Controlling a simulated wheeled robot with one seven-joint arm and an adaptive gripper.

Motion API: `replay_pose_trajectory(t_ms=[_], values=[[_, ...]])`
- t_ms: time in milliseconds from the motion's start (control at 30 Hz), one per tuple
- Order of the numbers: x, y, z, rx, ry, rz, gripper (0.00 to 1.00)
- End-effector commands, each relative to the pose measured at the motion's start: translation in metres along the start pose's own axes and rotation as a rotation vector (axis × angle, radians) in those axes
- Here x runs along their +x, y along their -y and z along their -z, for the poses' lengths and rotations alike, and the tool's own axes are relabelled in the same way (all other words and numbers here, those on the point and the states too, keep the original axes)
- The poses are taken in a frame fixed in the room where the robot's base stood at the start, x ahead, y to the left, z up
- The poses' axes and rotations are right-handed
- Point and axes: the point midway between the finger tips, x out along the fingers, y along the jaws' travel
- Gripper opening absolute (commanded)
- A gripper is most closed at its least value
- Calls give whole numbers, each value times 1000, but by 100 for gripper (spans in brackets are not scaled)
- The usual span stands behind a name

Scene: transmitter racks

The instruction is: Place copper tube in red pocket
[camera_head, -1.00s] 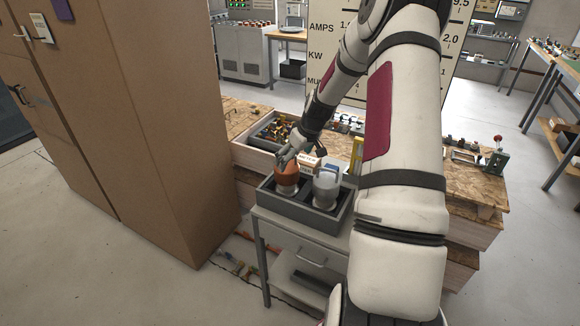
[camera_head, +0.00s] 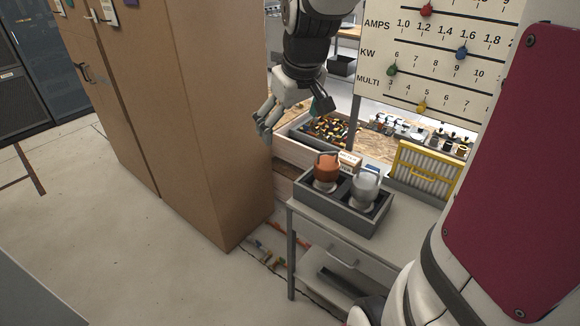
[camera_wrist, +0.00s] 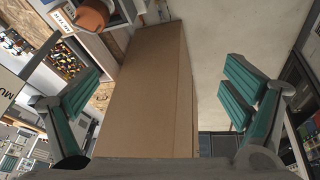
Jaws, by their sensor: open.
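The copper tube (camera_head: 327,168), an orange-brown body with a handle on top, stands upright in the left pocket of a grey two-pocket tray (camera_head: 340,222). A silver tube (camera_head: 364,186) stands in the right pocket. The copper tube also shows at the top left of the wrist view (camera_wrist: 90,15). My gripper (camera_head: 293,113) is open and empty, raised above and behind the tray, apart from the tube. In the wrist view its teal-padded fingers (camera_wrist: 160,95) are spread wide with the brown cabinet beyond. I cannot make out a red pocket; the pocket floors are hidden.
The tray sits on a small grey table (camera_head: 412,216). A tall brown cabinet (camera_head: 215,120) stands close at the left. Behind are a bin of small parts (camera_head: 298,150), a yellow-framed rack (camera_head: 428,168) and a scale board (camera_head: 440,60).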

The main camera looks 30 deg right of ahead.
Motion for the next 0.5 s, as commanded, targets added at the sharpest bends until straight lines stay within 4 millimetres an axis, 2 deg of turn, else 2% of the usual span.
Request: replay_pose_trajectory(t_ms=[33, 200, 300, 500], values=[[-20, 17, -8, -5, -16, -4, 94], [-69, 61, -48, 16, -51, 4, 94], [-91, 82, -76, 33, -73, 22, 94], [-114, 106, -123, 65, -103, 65, 94]])
